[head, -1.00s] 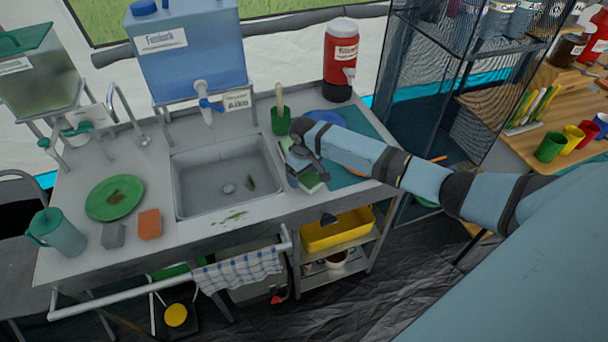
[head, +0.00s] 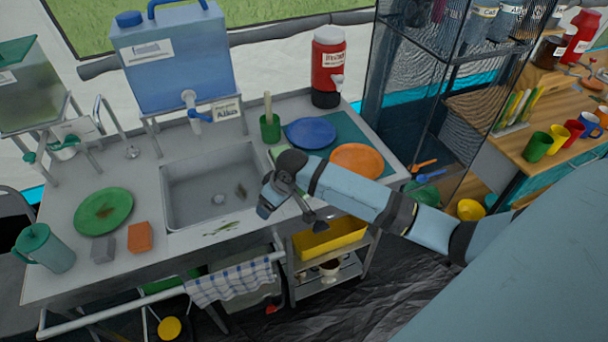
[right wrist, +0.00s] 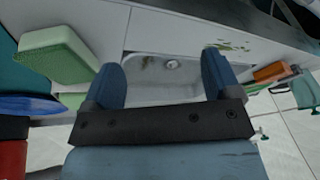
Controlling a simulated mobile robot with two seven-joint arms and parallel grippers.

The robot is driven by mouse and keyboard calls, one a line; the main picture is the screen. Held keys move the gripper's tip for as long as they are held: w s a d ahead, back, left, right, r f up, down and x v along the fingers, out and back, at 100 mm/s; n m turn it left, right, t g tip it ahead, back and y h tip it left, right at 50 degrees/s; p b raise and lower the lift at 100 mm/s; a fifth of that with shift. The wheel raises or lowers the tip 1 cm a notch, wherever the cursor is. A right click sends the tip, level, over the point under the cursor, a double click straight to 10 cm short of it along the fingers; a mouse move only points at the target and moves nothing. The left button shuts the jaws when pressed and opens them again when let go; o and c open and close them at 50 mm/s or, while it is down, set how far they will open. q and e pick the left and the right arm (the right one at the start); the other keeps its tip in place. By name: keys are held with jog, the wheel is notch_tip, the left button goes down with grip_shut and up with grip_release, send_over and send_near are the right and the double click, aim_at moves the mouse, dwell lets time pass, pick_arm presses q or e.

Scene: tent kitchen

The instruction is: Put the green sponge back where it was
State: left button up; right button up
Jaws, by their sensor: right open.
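The green sponge (right wrist: 58,52) shows in the right wrist view at the left, on the counter beside the sink, with its paler side face visible. My right gripper (right wrist: 165,78) is open and empty, with the sponge outside its left finger and apart from it. In the head view my right gripper (head: 268,203) is over the counter at the right front edge of the sink. My left gripper is not in view.
The sink (head: 212,190) is left of my gripper. A blue plate (head: 311,133) and an orange plate (head: 356,160) lie on the teal mat (head: 345,125). A green cup (head: 270,128) stands behind.

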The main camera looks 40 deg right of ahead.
jog(key=s+a+f+t+y, duration=0.2)
jog(key=s+a+t, duration=0.1)
jog(key=s+a, duration=0.35)
jog(key=s+f+t, duration=0.2)
jog(key=s, duration=0.6)
jog(key=s+f+t, duration=0.2)
jog(key=s+f, duration=0.1)
jog(key=s, duration=0.5)
jog(key=shift+s+a+t+h, duration=0.2)
jog(key=shift+s+t+h, duration=0.1)
jog(key=shift+t+h, duration=0.1)
notch_tip(320, 180, up, 4)
jog(key=p, duration=0.4)
jog(key=shift+d+r+p, duration=0.15)
jog(key=shift+r+p, duration=0.05)
jog(key=shift+p, duration=0.1)
